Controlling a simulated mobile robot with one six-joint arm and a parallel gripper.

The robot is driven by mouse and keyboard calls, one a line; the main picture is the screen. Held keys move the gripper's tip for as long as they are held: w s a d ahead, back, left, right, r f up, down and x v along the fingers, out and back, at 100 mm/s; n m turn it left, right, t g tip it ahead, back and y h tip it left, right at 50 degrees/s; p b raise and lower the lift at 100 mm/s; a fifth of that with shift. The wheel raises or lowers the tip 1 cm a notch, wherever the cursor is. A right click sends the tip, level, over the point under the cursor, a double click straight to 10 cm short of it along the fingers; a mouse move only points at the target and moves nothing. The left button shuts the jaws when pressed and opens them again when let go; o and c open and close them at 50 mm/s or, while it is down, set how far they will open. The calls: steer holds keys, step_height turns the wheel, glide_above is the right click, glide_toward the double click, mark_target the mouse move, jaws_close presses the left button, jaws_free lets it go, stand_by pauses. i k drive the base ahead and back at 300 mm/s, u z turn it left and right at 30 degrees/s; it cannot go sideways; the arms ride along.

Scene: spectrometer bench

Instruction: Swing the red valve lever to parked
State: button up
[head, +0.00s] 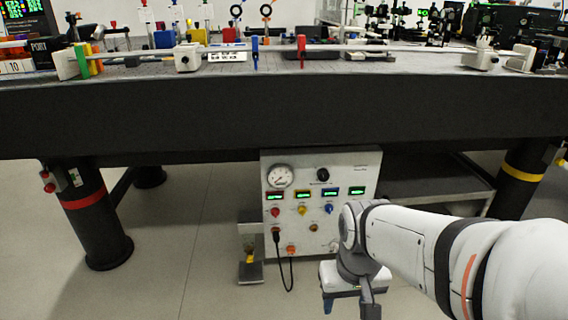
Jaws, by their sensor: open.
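A small red lever-like piece (302,51) stands near upright at the bar along the front of the bench top, in the middle of the head view. I take it to be the red valve lever; no parked mark can be read from here. A similar blue piece (255,53) is to its left on the same bar. My gripper (349,304) is low at the bottom of the view, well below the bench top and right of the red lever. It is open, its fingers point down, and nothing shows between them.
The dark bench edge (210,115) lies between my gripper and the lever. A control panel with gauge and knobs (321,200) stands under the bench behind my gripper. White bar supports (188,57), a green and yellow block and optics crowd the bench top.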

mark_target(45, 174)
steer(key=u, duration=1.55)
steer(key=k, duration=1.35)
steer(key=u, duration=0.5)
steer(key=i, duration=2.2)
steer(key=z, duration=0.2)
